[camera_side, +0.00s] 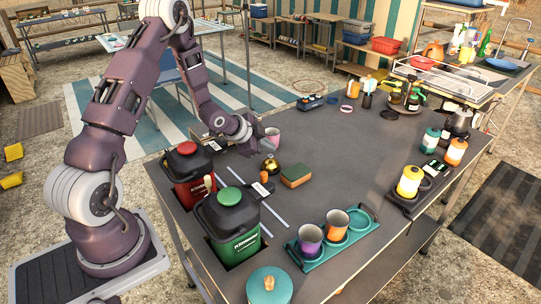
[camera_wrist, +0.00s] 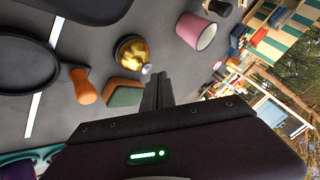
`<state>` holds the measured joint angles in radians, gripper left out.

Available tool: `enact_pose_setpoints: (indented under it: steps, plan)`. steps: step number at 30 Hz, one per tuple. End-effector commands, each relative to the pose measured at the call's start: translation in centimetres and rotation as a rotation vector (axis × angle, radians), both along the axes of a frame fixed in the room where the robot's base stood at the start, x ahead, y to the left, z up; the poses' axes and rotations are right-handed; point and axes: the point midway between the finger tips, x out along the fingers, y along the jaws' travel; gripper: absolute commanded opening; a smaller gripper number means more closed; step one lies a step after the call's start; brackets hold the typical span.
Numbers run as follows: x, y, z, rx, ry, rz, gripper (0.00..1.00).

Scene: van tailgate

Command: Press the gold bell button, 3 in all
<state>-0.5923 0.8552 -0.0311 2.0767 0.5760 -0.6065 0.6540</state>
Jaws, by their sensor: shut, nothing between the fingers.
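The gold bell (camera_side: 270,166) stands on the grey worktop in the side view, left of a green and orange sponge. In the wrist view the bell (camera_wrist: 131,50) shows its gold dome on a dark base, with a small pale button (camera_wrist: 146,69) on top. My gripper (camera_wrist: 154,76) is shut and empty, its dark fingertips close beside the button in the wrist view. I cannot tell whether they touch it. In the side view the gripper end is small and dark near the bell, and its tips are hard to make out.
The sponge (camera_side: 295,174) and a pink cup (camera_side: 272,138) stand close to the bell. An orange-handled item (camera_wrist: 84,90) lies nearby. Red (camera_side: 190,176) and green (camera_side: 231,226) canisters stand left. A teal cup tray (camera_side: 335,244) is in front. The middle worktop is clear.

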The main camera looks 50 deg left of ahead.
Motion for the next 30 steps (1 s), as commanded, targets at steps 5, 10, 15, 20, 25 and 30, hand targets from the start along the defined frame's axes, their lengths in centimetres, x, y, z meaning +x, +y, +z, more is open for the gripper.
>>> enact_pose_setpoints:
  steps: [5, 10, 15, 20, 25, 30]
  plan:
    - [0.0, 0.0, -0.34, 0.0, 0.0, 0.0, 0.0]
    - [-0.01, 0.01, -0.34, 0.0, 0.0, 0.0, 0.0]
    - [-0.01, 0.01, -0.45, 0.0, 0.0, 0.0, 0.0]
    - [-0.01, 0.01, -0.65, 0.0, 0.001, 0.001, 0.0]
    - [0.0, 0.02, -0.86, 0.0, 0.0, 0.0, 0.0]
    - [-0.01, 0.03, -1.05, 0.0, 0.001, 0.001, 0.0]
